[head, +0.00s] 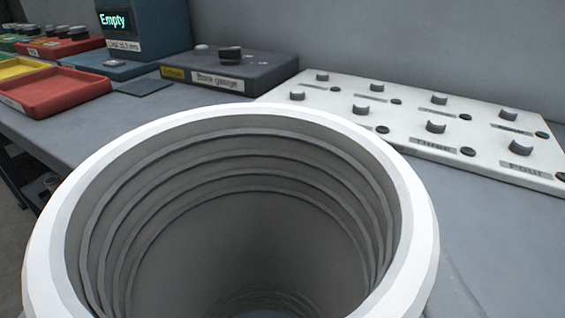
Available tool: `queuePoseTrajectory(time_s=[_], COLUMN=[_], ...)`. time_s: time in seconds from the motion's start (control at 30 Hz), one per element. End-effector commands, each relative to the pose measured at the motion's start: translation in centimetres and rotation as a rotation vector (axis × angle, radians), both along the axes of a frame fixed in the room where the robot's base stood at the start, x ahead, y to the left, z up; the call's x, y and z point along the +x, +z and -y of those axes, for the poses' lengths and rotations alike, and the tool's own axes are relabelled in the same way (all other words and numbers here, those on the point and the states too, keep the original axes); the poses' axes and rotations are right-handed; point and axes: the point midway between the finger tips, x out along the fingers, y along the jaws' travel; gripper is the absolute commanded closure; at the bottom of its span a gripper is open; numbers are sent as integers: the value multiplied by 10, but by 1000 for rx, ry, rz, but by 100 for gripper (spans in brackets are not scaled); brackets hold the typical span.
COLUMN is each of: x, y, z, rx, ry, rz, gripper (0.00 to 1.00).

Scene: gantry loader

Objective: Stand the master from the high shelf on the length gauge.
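The length gauge looks to be the blue upright unit (150,28) at the upper left, with a screen that reads "Empty". Its lower label is too blurred to read surely. No master shows on that base. I cannot make out the high shelf or its master in this view. My gripper's fingers are not in view. A large white hollow round body fills the foreground and hides what lies below; I cannot tell surely whether it is part of my arm.
A dark bore gauge block (225,68) stands right of the blue unit. A white board (450,110) with several grey pegs and labels lies at the right. Red trays (55,90) and a yellow tray (20,68) are at the left. Bare grey bench (75,128) shows in front.

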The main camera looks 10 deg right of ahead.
Motion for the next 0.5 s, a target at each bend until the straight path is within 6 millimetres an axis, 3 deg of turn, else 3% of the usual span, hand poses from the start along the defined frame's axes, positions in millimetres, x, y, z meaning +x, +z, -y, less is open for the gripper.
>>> queuePoseTrajectory(time_s=[0.2,0.5], x=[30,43], y=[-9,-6], z=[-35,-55], rx=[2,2], ry=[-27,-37], rz=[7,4], gripper=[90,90])
